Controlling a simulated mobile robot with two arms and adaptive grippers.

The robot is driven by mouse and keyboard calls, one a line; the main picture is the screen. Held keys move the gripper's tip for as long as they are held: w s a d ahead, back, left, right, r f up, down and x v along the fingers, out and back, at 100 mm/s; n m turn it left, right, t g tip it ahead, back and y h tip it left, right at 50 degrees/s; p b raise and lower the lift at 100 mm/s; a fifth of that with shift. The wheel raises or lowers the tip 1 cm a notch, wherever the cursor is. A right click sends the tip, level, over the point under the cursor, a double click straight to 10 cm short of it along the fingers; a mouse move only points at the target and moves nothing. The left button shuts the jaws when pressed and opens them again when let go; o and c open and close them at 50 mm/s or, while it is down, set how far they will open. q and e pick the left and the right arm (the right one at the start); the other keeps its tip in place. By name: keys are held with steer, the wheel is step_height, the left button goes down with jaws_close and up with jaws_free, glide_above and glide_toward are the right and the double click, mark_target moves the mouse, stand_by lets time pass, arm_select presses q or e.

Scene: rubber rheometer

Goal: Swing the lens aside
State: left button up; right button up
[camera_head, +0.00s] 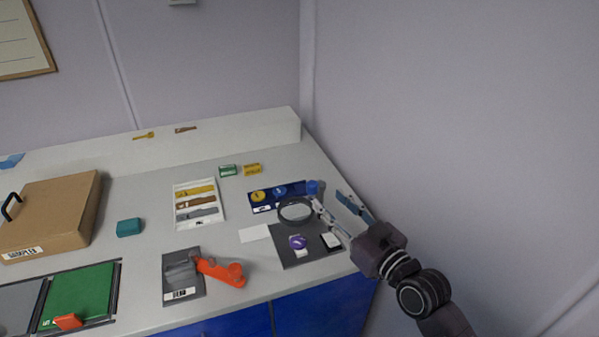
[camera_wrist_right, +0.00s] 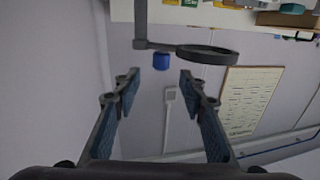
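The round lens (camera_head: 296,211) has a dark rim and stands over the dark grey mat (camera_head: 322,257) near the right end of the counter. In the right wrist view the lens ring (camera_wrist_right: 207,54) sits at the end of a thin dark arm with a post (camera_wrist_right: 140,22), just beyond and right of the fingertips. My right gripper (camera_head: 331,201) is open and close to the right of the lens; it also shows in the wrist view (camera_wrist_right: 159,82). Nothing is between its fingers. Contact with the lens arm cannot be told from the head view. My left gripper is out of view.
A purple round piece (camera_head: 298,242) and a small black-and-white item (camera_head: 331,241) lie on the mat. A blue rack (camera_head: 292,194) with a blue cylinder (camera_head: 312,187) stands behind the lens. An orange handled tool (camera_head: 220,271) lies front left. The wall is close on the right.

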mark_target(316, 186)
steer(key=shift+w+a+r, duration=0.2)
steer(key=shift+w+a, duration=0.2)
steer(key=shift+w, duration=0.15)
steer(key=shift+w+a+r, duration=0.1)
steer(key=shift+w+a, duration=0.05)
steer(key=shift+w, duration=0.1)
steer(key=p+x, duration=0.1)
steer(key=x, duration=0.4)
steer(key=shift+w+a, duration=0.1)
steer(key=shift+w, duration=0.1)
steer(key=shift+w+a, duration=0.15)
steer(key=shift+w, duration=0.1)
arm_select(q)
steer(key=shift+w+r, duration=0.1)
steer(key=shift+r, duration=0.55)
arm_select(e)
steer(key=shift+w+a, duration=0.1)
steer(key=shift+w, duration=0.05)
steer(key=shift+c, duration=0.5)
steer(key=c, duration=0.8)
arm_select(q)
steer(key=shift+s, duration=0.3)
arm_select(e)
jaws_close()
